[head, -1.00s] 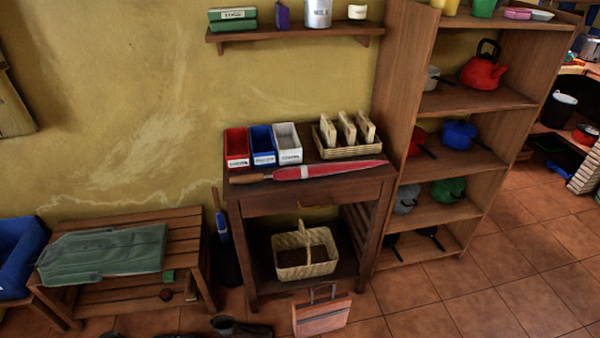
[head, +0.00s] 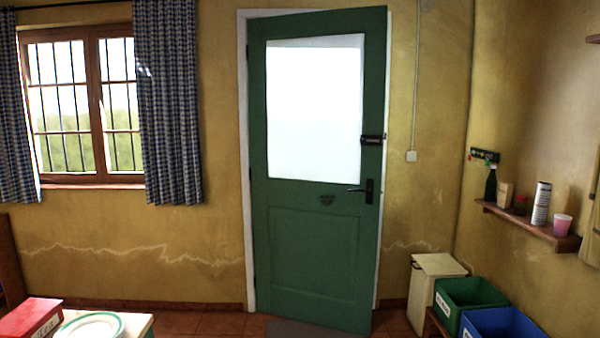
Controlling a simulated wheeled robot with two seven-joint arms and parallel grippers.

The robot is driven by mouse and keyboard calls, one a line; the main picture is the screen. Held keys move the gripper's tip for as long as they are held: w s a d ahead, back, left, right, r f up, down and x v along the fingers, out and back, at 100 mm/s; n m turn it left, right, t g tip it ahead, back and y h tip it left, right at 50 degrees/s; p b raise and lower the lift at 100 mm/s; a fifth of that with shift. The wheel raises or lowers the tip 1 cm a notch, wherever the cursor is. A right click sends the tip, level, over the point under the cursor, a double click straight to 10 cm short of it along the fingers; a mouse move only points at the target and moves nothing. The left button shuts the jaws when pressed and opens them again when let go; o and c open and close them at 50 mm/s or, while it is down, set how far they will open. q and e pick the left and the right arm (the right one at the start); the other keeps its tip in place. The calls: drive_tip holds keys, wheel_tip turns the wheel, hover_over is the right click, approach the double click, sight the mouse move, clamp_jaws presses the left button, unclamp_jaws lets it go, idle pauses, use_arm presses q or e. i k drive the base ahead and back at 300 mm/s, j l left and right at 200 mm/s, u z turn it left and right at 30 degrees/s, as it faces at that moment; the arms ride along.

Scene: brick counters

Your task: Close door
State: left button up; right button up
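The green door (head: 312,245) stands in the middle of the head view, with a large bright glass pane (head: 315,108) in its upper half. It looks hinged on the left. Its right edge stands out from the white frame (head: 243,150) toward me, so it is slightly ajar, opening into the room. A dark handle (head: 367,190) and a dark latch box (head: 372,139) are near its right edge. Neither of my grippers is in view.
A cream bin (head: 432,285), a green crate (head: 468,296) and a blue crate (head: 505,324) stand right of the door. A small table with a red box (head: 30,318) and a plate (head: 90,326) is at the lower left. A grey mat (head: 300,328) lies before the door.

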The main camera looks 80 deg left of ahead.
sight(316, 242)
drive_tip(key=u, duration=2.6)
drive_tip(key=i+l, duration=0.2)
drive_tip(key=i, duration=0.35)
drive_tip(key=i+l, duration=0.15)
drive_tip(key=i, duration=0.4)
drive_tip(key=i+l, duration=0.2)
drive_tip(key=i, duration=0.4)
